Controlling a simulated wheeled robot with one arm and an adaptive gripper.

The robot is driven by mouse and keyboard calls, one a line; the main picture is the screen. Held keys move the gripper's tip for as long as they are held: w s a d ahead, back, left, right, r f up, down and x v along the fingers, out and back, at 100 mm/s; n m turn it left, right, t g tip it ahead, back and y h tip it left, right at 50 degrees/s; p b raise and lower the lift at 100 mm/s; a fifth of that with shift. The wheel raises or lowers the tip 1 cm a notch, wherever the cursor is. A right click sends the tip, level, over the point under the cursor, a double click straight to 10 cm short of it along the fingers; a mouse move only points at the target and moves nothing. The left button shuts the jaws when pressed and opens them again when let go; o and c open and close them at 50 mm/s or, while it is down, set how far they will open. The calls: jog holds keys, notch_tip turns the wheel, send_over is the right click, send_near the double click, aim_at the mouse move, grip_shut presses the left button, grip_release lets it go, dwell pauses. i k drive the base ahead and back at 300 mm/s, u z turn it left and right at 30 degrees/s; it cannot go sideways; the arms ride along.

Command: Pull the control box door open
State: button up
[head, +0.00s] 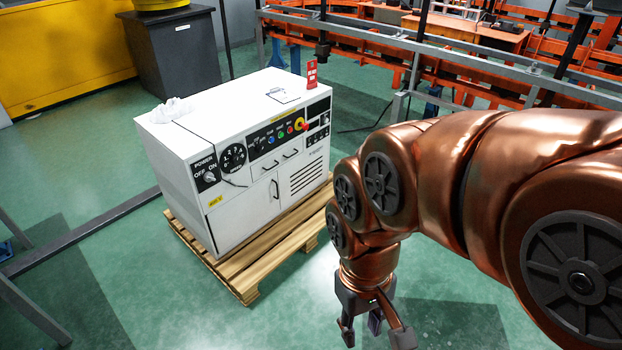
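The control box (235,150) is a white cabinet with knobs, coloured buttons and a "POWER OFF ON" switch on its front. Its lower front has a plain door panel (240,217) with a dark vertical handle (276,189) near its right edge. The door looks shut. My gripper (374,334) points down at the bottom of the head view, to the right of and nearer than the box. Its fingers are spread and hold nothing that I can see. It is clear of the door and handle.
The box stands on a wooden pallet (240,283) that juts out in front. Two small drawer handles sit above the door. A metal rail (90,228) lies at the left. Grey railings (440,45) and orange racks stand behind. Green floor before the pallet is open.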

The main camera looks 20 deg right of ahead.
aim_at(231, 220)
jog(key=z, duration=0.2)
jog(key=i, duration=0.65)
jog(key=u, duration=0.6)
jog(key=i, duration=0.6)
jog(key=u, duration=0.5)
